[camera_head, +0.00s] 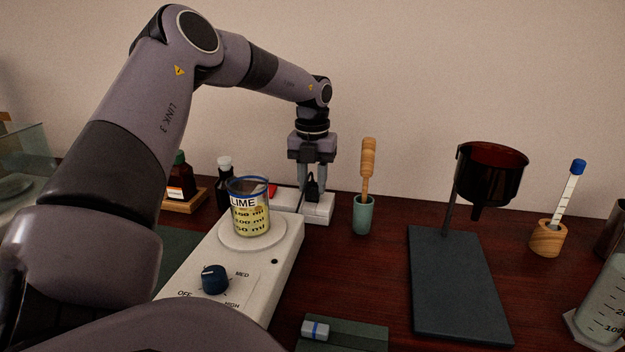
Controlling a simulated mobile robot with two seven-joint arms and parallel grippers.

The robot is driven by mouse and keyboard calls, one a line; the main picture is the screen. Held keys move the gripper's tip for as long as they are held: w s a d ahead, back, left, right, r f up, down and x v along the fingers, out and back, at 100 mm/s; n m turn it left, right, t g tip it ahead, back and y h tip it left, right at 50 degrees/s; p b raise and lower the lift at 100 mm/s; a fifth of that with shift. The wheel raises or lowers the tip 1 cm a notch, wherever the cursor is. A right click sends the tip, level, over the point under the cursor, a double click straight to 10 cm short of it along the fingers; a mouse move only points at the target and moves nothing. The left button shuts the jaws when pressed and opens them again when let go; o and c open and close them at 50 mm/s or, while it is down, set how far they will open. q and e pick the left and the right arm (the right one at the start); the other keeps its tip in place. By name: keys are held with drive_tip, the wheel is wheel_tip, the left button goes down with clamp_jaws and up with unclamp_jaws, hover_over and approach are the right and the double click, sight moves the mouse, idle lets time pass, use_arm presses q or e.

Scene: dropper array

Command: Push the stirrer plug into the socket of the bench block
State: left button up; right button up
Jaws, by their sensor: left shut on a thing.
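My left gripper (313,187) points down at the back of the bench, shut on the black stirrer plug (312,188). The plug is at the top of the white bench block (319,212), between the fingers. I cannot tell how deep it sits in the socket, as the fingers and plug hide the opening. A red switch (272,190) shows at the left part of the block. The white stirrer (276,268) stands in front, with a dark blue knob (215,279) and a beaker labelled LIME (249,207) on its plate. My right gripper is not in view.
A green cup with a wooden-handled tool (363,213) stands just right of the block. Dark bottles (224,183) stand to the left. A small green tray (343,337) lies in front.

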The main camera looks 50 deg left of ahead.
sight(313, 184)
use_arm(q)
drive_tip(key=shift+f, duration=0.2)
drive_tip(key=o, duration=1.1)
drive_tip(key=shift+c, duration=0.2)
wheel_tip(313, 184, up, 7)
drive_tip(key=shift+r, duration=0.15)
